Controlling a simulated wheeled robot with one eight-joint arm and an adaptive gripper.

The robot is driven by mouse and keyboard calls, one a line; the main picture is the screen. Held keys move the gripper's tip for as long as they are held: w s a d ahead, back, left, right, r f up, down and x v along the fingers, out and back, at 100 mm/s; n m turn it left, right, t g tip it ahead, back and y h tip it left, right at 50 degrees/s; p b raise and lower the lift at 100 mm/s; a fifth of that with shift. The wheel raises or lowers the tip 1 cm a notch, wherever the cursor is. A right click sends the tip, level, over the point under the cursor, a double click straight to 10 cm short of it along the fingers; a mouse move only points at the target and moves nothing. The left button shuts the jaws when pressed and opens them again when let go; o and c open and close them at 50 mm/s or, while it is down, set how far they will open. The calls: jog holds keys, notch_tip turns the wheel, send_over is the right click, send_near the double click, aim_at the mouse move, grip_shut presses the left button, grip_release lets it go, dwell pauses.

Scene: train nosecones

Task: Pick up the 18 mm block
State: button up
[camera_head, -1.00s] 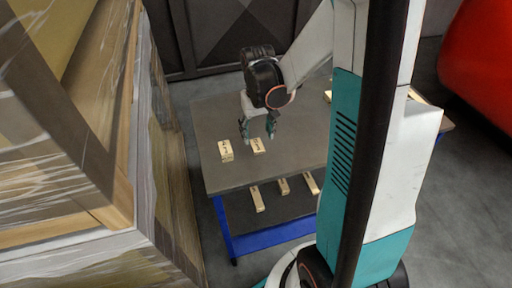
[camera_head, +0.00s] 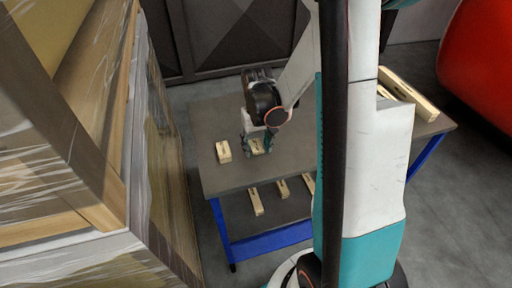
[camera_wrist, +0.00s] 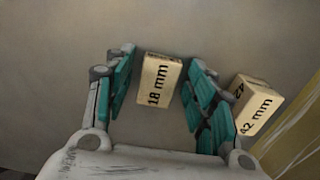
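The 18 mm block (camera_wrist: 158,82) is a pale wooden block with dark lettering, lying on the grey table. In the wrist view it sits between the fingertips of my gripper (camera_wrist: 160,85), with a gap visible on both sides. My gripper is open and points down at it. In the head view my gripper (camera_head: 257,143) is low over the table, with its fingers partly hiding the 18 mm block (camera_head: 257,147).
A second block marked 42 mm (camera_wrist: 245,105) lies close to the right finger; in the head view a block (camera_head: 223,152) lies left of my gripper. Several blocks lie on the lower shelf (camera_head: 235,217). Wrapped crates (camera_head: 150,130) stand left of the table (camera_head: 300,165).

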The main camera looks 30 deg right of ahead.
jog(key=c, duration=0.5)
